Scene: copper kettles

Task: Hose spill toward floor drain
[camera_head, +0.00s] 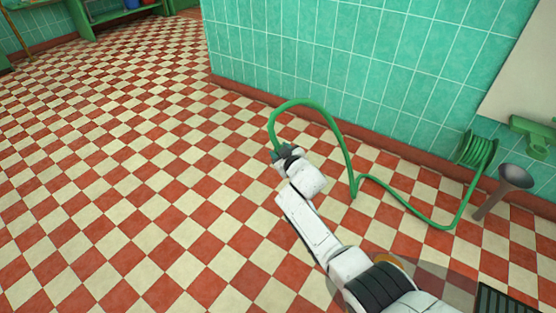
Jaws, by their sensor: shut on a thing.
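My gripper (279,154) is shut on the green hose (345,150), near one end of it, in the middle of the head view. The hose arcs up and over from the gripper, comes down to the floor, then runs right to a green reel (478,149) by the wall. The hose's open end is too small to make out. A dark floor grate (504,300), which looks like the drain, is cut off at the bottom right. A greyish see-through patch (447,284) lies beside my arm; I cannot tell whether it is the spill or a shadow.
A grey funnel-shaped thing on a stem (514,178) stands by the reel. A teal tiled wall (330,60) with a red base strip runs behind the hose. Green shelving (115,18) stands at the far upper left. The checkered floor (120,190) on the left is clear.

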